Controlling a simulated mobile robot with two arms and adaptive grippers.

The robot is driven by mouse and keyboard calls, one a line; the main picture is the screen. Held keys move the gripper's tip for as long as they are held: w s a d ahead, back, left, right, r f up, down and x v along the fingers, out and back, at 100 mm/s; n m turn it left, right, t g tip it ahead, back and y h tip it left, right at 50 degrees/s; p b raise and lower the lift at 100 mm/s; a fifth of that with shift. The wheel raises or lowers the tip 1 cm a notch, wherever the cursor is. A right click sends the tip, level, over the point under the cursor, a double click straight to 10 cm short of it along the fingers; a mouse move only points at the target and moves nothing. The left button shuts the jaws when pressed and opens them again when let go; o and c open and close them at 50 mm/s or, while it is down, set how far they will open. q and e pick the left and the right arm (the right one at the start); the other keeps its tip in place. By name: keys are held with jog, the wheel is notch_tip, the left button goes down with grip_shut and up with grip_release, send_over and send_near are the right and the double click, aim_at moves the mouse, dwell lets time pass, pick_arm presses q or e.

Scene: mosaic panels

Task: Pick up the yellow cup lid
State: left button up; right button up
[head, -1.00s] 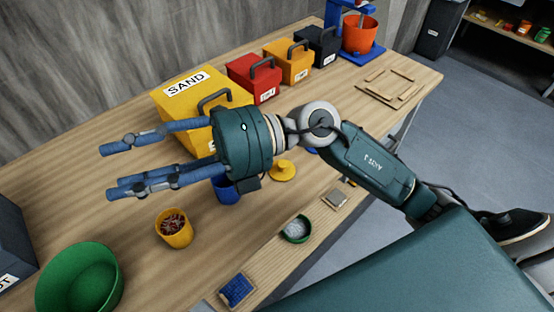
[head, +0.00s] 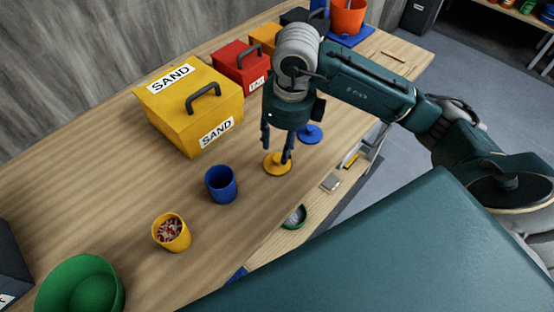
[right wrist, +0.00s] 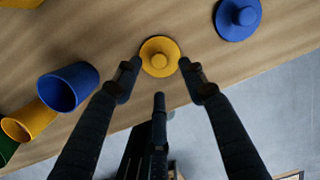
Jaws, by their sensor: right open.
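The yellow cup lid (head: 277,164) is a small round disc with a knob, lying on the wooden table near its front edge. It also shows in the right wrist view (right wrist: 160,56), just beyond and between the fingertips. My right gripper (head: 277,150) points down over the lid with its fingers spread and holds nothing. In the right wrist view its fingers (right wrist: 158,82) are apart, with the lid's knob between the two upper ones. Whether the fingers touch the lid I cannot tell. My left gripper is not in view.
A blue lid (head: 311,134) lies close behind the yellow one. A blue cup (head: 221,184) and a yellow cup (head: 171,232) with small pieces stand to the left. A yellow SAND box (head: 190,108) stands behind.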

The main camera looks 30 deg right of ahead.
aim_at(277, 157)
jog(key=f, duration=0.1)
jog(key=f+p, duration=0.1)
jog(key=f, duration=0.1)
jog(key=f+p, duration=0.1)
jog(key=f, duration=0.1)
jog(key=shift+w+a, duration=0.15)
jog(key=shift+w, duration=0.15)
jog(key=shift+w+f, duration=0.15)
jog(key=shift+f, duration=0.1)
jog(key=c, duration=0.8)
